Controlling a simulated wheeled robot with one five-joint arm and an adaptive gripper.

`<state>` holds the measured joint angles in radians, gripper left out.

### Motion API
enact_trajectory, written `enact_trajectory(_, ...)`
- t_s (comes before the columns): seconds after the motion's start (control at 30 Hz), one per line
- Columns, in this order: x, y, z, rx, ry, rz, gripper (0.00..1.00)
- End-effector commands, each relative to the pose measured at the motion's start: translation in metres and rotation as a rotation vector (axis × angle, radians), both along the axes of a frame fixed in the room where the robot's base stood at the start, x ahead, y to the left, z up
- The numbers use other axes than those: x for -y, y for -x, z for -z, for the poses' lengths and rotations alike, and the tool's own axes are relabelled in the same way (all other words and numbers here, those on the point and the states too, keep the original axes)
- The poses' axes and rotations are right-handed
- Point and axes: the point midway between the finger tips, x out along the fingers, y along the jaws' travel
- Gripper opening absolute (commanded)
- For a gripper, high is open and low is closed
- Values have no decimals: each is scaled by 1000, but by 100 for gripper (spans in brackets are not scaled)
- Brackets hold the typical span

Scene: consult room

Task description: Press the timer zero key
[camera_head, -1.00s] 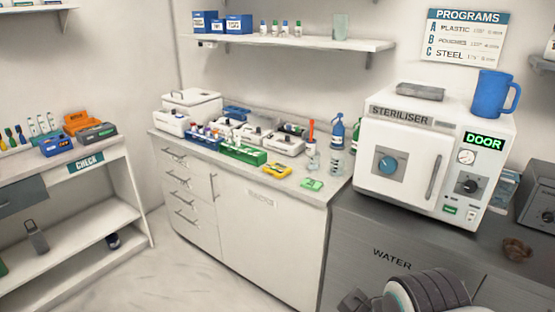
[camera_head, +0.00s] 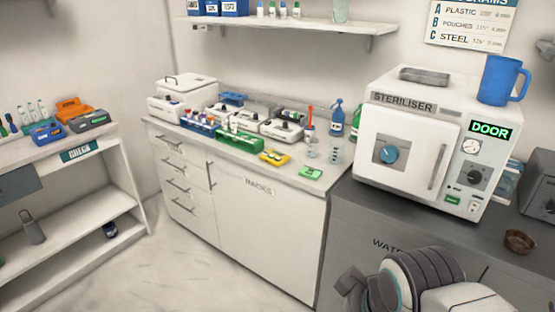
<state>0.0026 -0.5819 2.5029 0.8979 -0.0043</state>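No timer is clearly readable. A small yellow device (camera_head: 275,158) and a small flat green device (camera_head: 310,173) lie near the front edge of the white counter; either could be the timer, and I cannot make out keys on them. Part of my arm shows at the bottom right, in front of the grey WATER cabinet. I cannot see my gripper's fingertips.
The white counter (camera_head: 330,182) also holds a green rack (camera_head: 240,146), white boxes and bottles. A blue mug (camera_head: 502,80) stands on the steriliser. A brown bowl (camera_head: 520,241) sits on the grey top. The CHECK bench (camera_head: 115,140) is at left. The floor (camera_head: 185,270) between is clear.

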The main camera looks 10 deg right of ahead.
Motion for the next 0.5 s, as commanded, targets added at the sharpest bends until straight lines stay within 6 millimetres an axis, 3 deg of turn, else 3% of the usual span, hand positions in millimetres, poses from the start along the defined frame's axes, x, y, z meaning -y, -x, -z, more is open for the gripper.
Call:
enact_trajectory(0.3,0,0,0,0,0,0,1)
enact_trajectory(0.5,0,0,0,0,0,0,0)
